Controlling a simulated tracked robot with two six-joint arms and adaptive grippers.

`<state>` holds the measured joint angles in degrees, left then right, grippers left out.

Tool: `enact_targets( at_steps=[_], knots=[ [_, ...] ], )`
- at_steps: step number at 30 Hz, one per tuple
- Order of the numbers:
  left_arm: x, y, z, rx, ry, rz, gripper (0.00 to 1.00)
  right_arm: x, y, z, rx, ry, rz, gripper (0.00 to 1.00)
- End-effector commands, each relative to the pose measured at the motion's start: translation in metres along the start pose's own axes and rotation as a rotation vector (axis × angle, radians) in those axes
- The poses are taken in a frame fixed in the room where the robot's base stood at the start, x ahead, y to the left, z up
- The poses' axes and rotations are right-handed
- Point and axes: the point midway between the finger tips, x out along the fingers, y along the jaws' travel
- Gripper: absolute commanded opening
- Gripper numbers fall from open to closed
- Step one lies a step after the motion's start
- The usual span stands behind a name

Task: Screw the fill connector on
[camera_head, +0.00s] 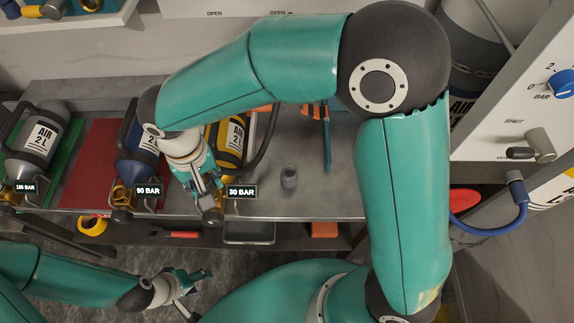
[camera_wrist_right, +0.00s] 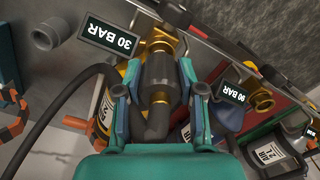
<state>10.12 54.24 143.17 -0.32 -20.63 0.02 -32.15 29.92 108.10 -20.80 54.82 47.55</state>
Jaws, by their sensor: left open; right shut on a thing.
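The fill connector (camera_wrist_right: 157,75) is a dark grey sleeve with a bent black tail. My right gripper (camera_wrist_right: 153,88) is shut around it in the wrist view. It is in line with the brass valve (camera_wrist_right: 160,40) of the yellow cylinder (camera_wrist_right: 104,112), at or very near it; I cannot tell whether the threads engage. In the head view my right gripper (camera_head: 207,188) is at the front of the yellow cylinder (camera_head: 230,137), hiding most of the connector and valve. A label (camera_head: 241,192) there reads 30 BAR. My left gripper (camera_head: 192,283) is open and empty, below the bench front.
A blue cylinder (camera_head: 136,155) marked 90 BAR stands close left of my right gripper. A grey one (camera_head: 38,137) marked 180 BAR stands farther left. A small grey cup (camera_head: 289,178) is on the bench. A black hose (camera_head: 266,142) curves beside the yellow cylinder.

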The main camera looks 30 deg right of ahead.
Motion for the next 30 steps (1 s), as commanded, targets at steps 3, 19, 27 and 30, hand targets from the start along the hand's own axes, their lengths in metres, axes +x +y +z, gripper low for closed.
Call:
enact_targets(
  at_steps=[3,19,27,30],
  knots=[
    [0.004,-0.001,0.0,0.0,0.0,0.0,0.52,0.004,0.0,0.0,0.0,0.0,0.0,0.0],
    [0.014,-0.005,0.0,0.0,0.0,0.0,0.52,0.017,0.0,0.0,0.0,0.0,0.0,0.0],
    [0.027,-0.01,0.0,0.0,0.0,0.0,0.52,0.02,0.0,0.0,0.18,0.002,-0.002,0.0],
    [0.035,-0.013,0.0,0.0,0.0,0.0,0.52,0.02,0.0,-0.001,0.342,0.003,-0.002,0.0]
  ],
)
